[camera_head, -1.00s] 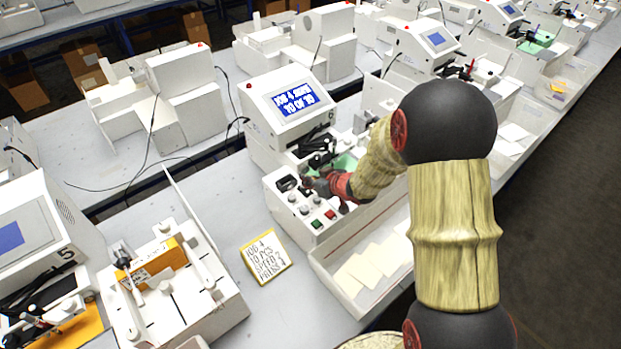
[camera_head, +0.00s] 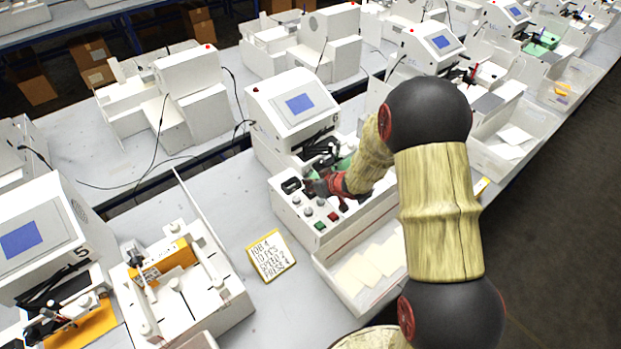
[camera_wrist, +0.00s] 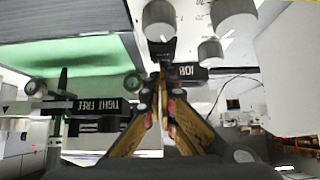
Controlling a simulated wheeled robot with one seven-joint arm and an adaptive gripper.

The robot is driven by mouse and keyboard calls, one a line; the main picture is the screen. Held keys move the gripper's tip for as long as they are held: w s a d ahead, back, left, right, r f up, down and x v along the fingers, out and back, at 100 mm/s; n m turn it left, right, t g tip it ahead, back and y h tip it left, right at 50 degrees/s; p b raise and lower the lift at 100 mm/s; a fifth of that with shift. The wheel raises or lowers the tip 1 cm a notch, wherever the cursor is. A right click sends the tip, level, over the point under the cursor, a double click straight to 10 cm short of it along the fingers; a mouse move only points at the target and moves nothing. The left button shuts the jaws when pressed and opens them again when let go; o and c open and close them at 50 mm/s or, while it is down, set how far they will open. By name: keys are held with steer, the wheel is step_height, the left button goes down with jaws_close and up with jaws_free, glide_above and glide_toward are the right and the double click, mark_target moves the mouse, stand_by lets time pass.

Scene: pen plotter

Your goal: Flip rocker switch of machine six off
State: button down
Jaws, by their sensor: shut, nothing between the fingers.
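My gripper (camera_head: 310,186) is low over this panel, just right of the rocker switch. In the wrist view my gripper (camera_wrist: 163,75) is shut and empty, its tips close to a dark part below a grey knob (camera_wrist: 159,19). I cannot tell whether they touch it.
A yellow-edged note card (camera_head: 270,256) lies on the table left of the machine. A clear tray (camera_head: 350,290) with pale cards stands in front of it. Machine five (camera_head: 35,235) is at the left, with a white fixture (camera_head: 180,290) beside it.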

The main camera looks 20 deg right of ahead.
steer(key=shift+f, duration=0.15)
steer(key=shift+s, duration=0.2)
steer(key=shift+s+d+f, duration=0.2)
steer(key=shift+s+d, duration=0.1)
steer(key=shift+s, duration=0.45)
